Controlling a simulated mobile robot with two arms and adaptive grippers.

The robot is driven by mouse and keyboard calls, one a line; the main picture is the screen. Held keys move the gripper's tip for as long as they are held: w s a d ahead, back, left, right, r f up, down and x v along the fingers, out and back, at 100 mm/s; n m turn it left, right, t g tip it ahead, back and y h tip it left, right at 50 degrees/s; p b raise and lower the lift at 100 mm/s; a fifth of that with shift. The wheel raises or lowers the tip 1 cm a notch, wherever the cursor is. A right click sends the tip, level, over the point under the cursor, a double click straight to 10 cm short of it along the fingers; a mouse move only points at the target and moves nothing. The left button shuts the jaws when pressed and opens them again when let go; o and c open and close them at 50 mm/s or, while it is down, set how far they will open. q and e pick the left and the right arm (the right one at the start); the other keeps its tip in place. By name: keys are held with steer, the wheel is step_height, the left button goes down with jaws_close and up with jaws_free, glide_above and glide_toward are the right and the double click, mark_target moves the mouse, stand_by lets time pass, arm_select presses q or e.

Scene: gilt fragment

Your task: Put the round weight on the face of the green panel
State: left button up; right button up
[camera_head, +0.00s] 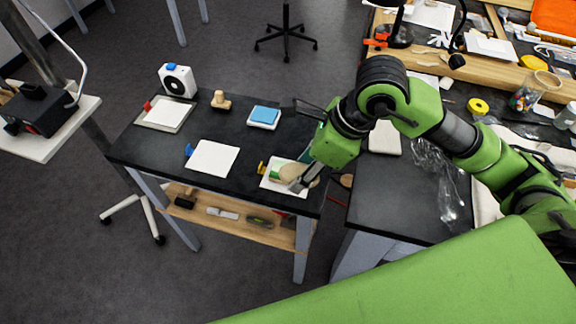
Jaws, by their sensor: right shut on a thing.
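My right gripper (304,181) reaches down over the front right corner of the black table. It is shut on a tan rounded thing (287,173), perhaps the round weight, partly hidden by the gripper. The tan thing is over or on a white pad (270,184); I cannot tell if it touches. A small green patch (275,175), perhaps the green panel, shows beside it on the pad. My left gripper is not in view.
The black table (240,138) also holds a white panel (212,158), a framed white panel (165,114), a blue panel (264,114), a wooden knobbed piece (220,100) and a white device (177,81). A cluttered bench (395,195) stands at right. Bare tabletop lies between the panels.

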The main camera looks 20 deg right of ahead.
steer(key=w+f+p, duration=0.1)
steer(key=w+f, duration=0.1)
steer(key=w, duration=0.1)
steer(key=w+f+p, duration=0.1)
steer(key=w+f, duration=0.1)
steer(key=w, duration=0.1)
steer(key=w+f+p, duration=0.1)
steer(key=w+f, duration=0.1)
steer(key=f, duration=0.1)
steer(key=shift+w+d, duration=0.2)
steer(key=shift+w, duration=0.2)
steer(key=shift+w+f, duration=0.2)
steer(key=shift+f, duration=0.05)
step_height(320, 180, down, 3)
steer(key=shift+r+p, duration=0.1)
steer(key=shift+p, duration=1)
steer(key=shift+w+f, duration=0.1)
steer(key=shift+f, duration=0.15)
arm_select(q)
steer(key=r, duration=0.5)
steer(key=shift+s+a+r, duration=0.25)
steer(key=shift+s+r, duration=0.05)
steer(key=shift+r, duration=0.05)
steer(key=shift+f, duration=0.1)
arm_select(e)
steer(key=shift+f, duration=0.1)
